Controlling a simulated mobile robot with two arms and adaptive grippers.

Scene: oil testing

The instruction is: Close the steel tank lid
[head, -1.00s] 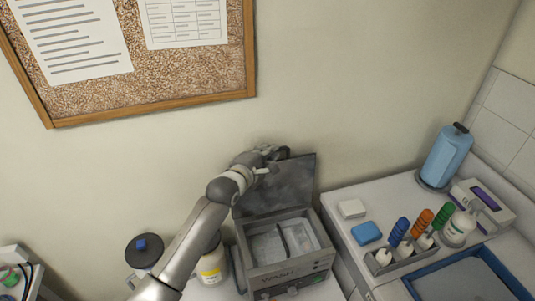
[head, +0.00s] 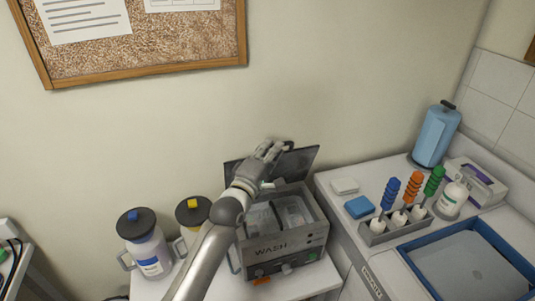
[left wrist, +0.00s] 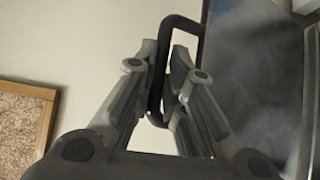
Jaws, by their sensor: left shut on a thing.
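The steel tank (head: 285,255) is a grey box marked WASH on the white counter in the head view. Its dark lid (head: 300,161) is raised at the back and tilted, leaving the inside of the tank visible. My left gripper (head: 266,152) is at the lid's upper edge. In the left wrist view its two fingers (left wrist: 163,85) are shut on the lid's black handle (left wrist: 185,24), with the smooth dark lid (left wrist: 252,75) to the right. My arm hides part of the tank's left side. My right gripper is not in view.
To the right are a rack with coloured handles (head: 400,222), a blue sponge (head: 358,207), a blue-rimmed basin (head: 500,255) and a paper roll (head: 436,137).

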